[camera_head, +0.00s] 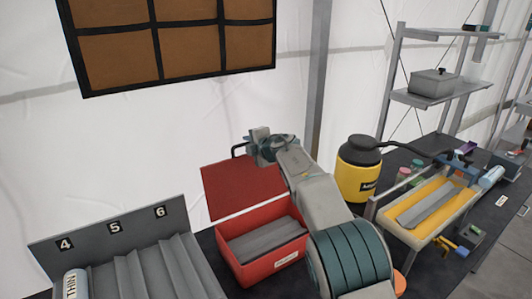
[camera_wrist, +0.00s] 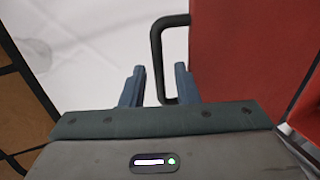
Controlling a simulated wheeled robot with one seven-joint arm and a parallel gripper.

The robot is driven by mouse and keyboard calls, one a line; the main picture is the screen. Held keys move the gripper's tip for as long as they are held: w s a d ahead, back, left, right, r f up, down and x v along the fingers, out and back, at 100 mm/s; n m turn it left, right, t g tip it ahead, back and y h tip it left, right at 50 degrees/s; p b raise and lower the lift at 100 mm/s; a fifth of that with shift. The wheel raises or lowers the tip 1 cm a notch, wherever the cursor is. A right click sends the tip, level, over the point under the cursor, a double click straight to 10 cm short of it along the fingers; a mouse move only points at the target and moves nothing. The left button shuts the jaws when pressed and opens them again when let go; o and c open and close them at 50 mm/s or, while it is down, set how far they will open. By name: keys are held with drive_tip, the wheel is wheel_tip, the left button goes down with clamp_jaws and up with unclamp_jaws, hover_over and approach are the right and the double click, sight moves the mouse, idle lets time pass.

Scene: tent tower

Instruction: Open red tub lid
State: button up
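The red tub (camera_head: 262,270) stands on the dark worktop with grey slatted pieces inside. Its red lid (camera_head: 240,186) is raised at the tub's back edge, leaving the tub's top uncovered. The lid fills the right side of the wrist view (camera_wrist: 250,50). A black U-shaped handle (camera_wrist: 157,60) sticks out from the lid's edge; part of it shows beside my gripper in the head view (camera_head: 236,150). My gripper (camera_wrist: 158,85) is open, its two fingers apart with the handle's bar showing between them. I cannot tell whether a finger touches it.
A grey bin numbered 4, 5, 6 (camera_head: 118,232) with a cylinder (camera_head: 76,284) stands left of the tub. A yellow canister (camera_head: 358,170) and a yellow-lined tray (camera_head: 466,199) stand right. A brown-panelled frame (camera_head: 170,45) hangs on the white wall behind.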

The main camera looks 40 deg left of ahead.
drive_tip(key=b+v, duration=0.4)
drive_tip(key=v, duration=0.7)
drive_tip(key=shift+w+f, duration=0.1)
idle(0.4)
